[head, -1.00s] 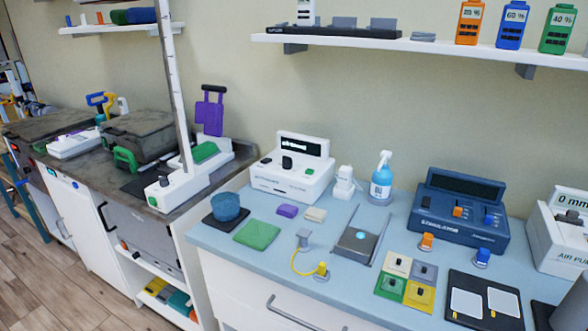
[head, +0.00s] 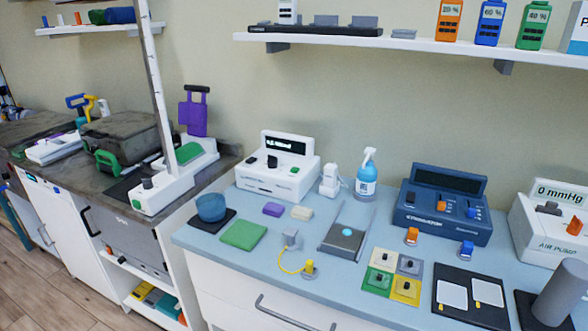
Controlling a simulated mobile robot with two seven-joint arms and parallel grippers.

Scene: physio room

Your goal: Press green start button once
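A white device (head: 278,181) with a tilted dark display (head: 284,144) stands at the back of the blue-topped counter, left of its middle. Its front panel carries a black knob (head: 272,162) and a small green button (head: 295,169) to the right of the knob. Any label on this button is too small to read. Nothing touches the device's front. Neither my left gripper nor my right gripper is in view.
A white handheld piece (head: 330,180) and a spray bottle (head: 366,176) stand right of the device. A wall shelf (head: 380,42) hangs above.

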